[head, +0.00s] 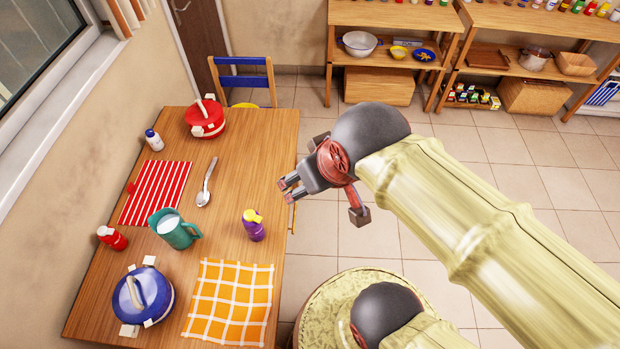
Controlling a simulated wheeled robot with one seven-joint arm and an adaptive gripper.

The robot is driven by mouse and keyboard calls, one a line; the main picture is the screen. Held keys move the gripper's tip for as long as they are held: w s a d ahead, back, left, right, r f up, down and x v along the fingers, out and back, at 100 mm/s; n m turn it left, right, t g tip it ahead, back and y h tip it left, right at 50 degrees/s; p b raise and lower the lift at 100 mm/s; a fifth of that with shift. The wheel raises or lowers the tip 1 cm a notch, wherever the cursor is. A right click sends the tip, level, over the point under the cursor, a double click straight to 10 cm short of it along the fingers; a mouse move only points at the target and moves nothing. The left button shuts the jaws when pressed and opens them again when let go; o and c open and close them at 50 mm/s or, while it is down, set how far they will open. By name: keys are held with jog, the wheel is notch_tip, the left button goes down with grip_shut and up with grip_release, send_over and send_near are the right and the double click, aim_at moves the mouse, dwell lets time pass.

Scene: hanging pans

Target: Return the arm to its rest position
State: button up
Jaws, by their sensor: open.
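My gripper (290,187) is at the end of my bent arm, near the right edge of the wooden table (235,150). Its fingers point left, toward the table, and are apart with nothing between them. My pale, bamboo-like arm reaches in from the lower right. The gripper appears above the table's edge, but its exact height is hard to tell.
The table holds a red pot (205,118), a blue pot (143,296), a teal pitcher (178,233), a ladle (206,185), a purple bottle (254,228) and cloths. A blue chair (241,78) stands behind. Shelves (392,50) line the back. Tiled floor (490,150) is clear.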

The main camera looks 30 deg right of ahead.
jog(key=shift+s+a, duration=0.2)
jog(key=shift+f, duration=0.1)
notch_tip(320, 180, down, 10)
jog(key=b, duration=1)
jog(key=shift+f+b, duration=0.2)
jog(key=shift+b, duration=0.15)
